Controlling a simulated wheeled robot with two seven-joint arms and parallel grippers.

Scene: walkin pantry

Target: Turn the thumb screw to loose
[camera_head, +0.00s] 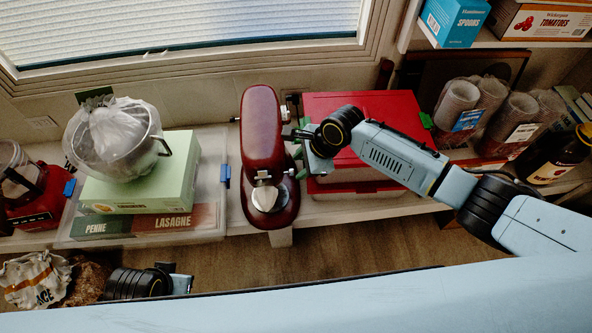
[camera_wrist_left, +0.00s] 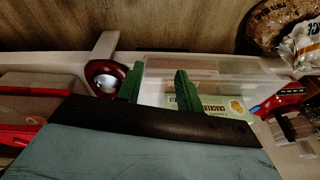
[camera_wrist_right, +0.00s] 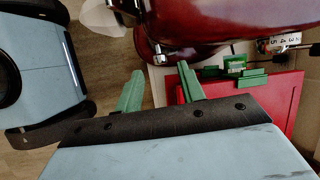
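A dark red stand mixer (camera_head: 262,130) stands on the shelf in the middle of the head view, and its red side also shows in the right wrist view (camera_wrist_right: 205,22). My left gripper (camera_wrist_left: 157,80) is open and empty, low at the left, away from the mixer.
A red box (camera_head: 365,105) stands right of the mixer, beneath my right forearm. To the left, a green box (camera_head: 145,185) carries a bowl with a plastic bag (camera_head: 110,135). Cup stacks (camera_head: 457,100) and a dark bottle (camera_head: 560,155) are at right.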

